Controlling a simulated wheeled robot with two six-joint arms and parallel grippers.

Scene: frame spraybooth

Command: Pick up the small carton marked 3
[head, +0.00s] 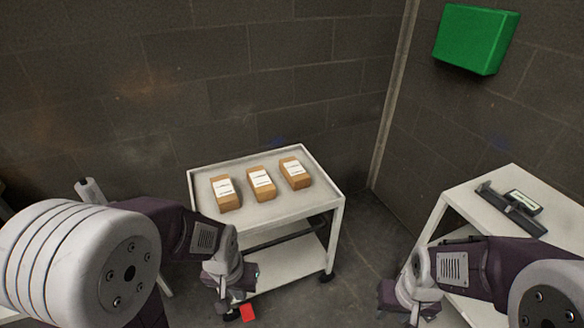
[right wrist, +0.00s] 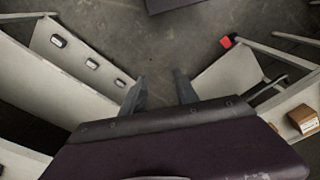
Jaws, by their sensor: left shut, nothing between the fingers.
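Three small brown cartons with white labels stand in a row on the top of a white cart (head: 285,213): a left carton (head: 228,204), a middle carton (head: 264,193) and a right carton (head: 298,181). The label print is too small to read, so I cannot tell which is marked 3. One carton (right wrist: 302,118) shows at the right edge of the right wrist view. My left gripper (head: 243,302) is shut and empty, in front of the cart and below its top. My right gripper (right wrist: 161,92) is open and empty over the floor, right of the cart in the head view.
A white table (head: 470,205) at the right holds a dark tool-like item (head: 510,208). A green box (head: 475,38) hangs on the right wall. A small red object (head: 247,313) is low near the cart's front. Bare floor lies between cart and table.

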